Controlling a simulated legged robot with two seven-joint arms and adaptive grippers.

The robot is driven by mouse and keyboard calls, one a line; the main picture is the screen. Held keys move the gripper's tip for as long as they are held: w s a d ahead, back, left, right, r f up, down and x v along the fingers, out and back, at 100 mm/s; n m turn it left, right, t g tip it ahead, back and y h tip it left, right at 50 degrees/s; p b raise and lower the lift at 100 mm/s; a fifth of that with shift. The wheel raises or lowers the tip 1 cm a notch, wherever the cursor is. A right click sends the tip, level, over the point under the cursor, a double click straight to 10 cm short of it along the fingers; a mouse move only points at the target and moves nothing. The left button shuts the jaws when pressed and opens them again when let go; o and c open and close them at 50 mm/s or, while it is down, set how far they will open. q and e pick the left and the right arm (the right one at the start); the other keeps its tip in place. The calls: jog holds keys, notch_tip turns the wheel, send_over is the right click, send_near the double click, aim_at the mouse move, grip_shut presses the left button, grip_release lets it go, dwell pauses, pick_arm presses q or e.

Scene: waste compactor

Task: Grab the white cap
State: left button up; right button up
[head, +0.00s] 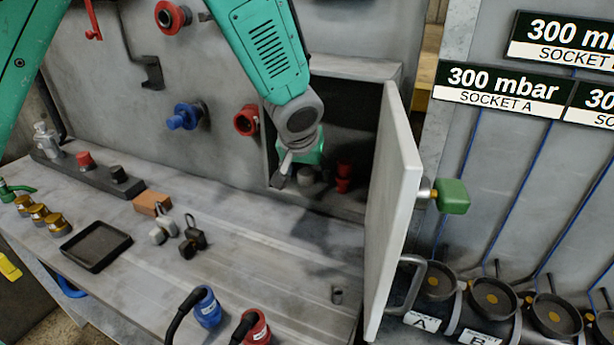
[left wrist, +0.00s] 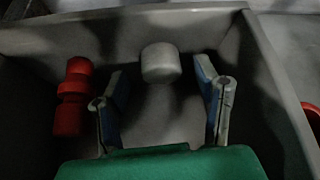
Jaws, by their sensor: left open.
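The white cap (left wrist: 160,62) is a short pale cylinder inside an open grey cabinet, near one of its walls in the left wrist view. In the head view a dim greyish shape (head: 305,175) beside my gripper seems to be this cap. My left gripper (head: 288,170) reaches into the cabinet. In the left wrist view its fingers (left wrist: 163,90) are spread wide and empty, with the cap centred between and just beyond the tips, not touched. A red fitting (left wrist: 72,97) stands left of the left finger. My right gripper is not in view.
The open cabinet door (head: 393,205) with its green knob (head: 452,196) stands right of my arm. The cabinet walls (left wrist: 270,80) close in around the fingers. Below lies the bench with a black tray (head: 96,246), padlocks (head: 192,238), and blue (head: 207,307) and red (head: 255,327) plugs.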

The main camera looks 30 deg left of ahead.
pick_arm(q)
jog(key=shift+w+d+f, duration=0.2)
jog(key=shift+w+f, duration=0.15)
jog(key=shift+f, duration=0.15)
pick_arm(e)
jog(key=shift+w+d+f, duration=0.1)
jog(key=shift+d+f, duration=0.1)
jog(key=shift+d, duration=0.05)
pick_arm(q)
jog(key=shift+s+a, duration=0.1)
jog(key=shift+a, duration=0.1)
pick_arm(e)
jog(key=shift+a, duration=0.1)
pick_arm(q)
jog(key=shift+a, duration=0.3)
jog(key=c, duration=0.9)
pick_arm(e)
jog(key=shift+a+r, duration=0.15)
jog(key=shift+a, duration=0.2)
pick_arm(q)
jog(key=shift+d, duration=0.2)
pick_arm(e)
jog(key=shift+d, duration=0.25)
